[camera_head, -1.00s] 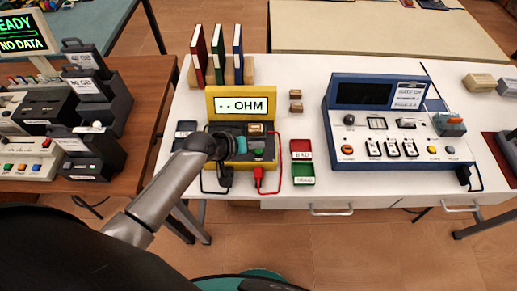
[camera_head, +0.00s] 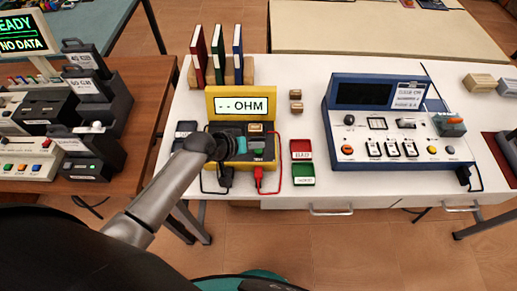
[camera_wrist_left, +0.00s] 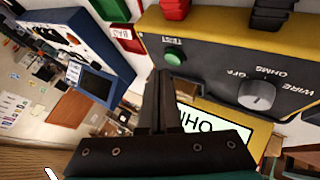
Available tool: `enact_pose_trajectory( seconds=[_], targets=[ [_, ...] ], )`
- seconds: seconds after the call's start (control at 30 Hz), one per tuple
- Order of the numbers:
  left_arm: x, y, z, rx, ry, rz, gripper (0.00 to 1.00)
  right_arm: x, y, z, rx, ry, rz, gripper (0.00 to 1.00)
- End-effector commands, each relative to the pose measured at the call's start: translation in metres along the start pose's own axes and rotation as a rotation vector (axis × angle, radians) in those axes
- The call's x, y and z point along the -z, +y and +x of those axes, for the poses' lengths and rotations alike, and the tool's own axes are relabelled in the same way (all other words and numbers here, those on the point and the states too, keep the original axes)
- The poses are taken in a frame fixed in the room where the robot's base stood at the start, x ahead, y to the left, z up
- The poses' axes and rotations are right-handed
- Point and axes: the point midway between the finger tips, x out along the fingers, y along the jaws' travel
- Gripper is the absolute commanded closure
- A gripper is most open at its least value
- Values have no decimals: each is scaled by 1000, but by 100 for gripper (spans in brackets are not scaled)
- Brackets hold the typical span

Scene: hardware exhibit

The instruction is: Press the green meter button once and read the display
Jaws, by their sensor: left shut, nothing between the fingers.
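The yellow meter (camera_head: 242,130) stands on the white table. Its raised display (camera_head: 241,105) reads "-- OHM". In the left wrist view, the green button (camera_wrist_left: 174,57) sits on the dark panel beside the label "TEST". A grey dial (camera_wrist_left: 257,95) is farther right on that panel. My left gripper (camera_wrist_left: 160,74) is shut and empty, its fingertips close to the button in the picture; I cannot tell whether they touch it. In the head view my left arm reaches over the meter's left side and hides part of its panel. My right gripper is out of view.
Red and black leads run from the meter's front. Red and green trays (camera_head: 302,150) lie just right of it. A blue test device (camera_head: 390,125) stands farther right. Red, green and blue binders (camera_head: 219,55) stand behind the meter.

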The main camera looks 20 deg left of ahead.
Motion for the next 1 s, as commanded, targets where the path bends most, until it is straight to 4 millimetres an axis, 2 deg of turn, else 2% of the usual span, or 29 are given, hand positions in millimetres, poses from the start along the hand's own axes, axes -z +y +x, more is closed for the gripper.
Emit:
enact_pose_trajectory(
  seconds=[1.0],
  targets=[
    [-4, -4, 6, 0, 0, 1, 100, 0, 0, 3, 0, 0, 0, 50]
  ],
)
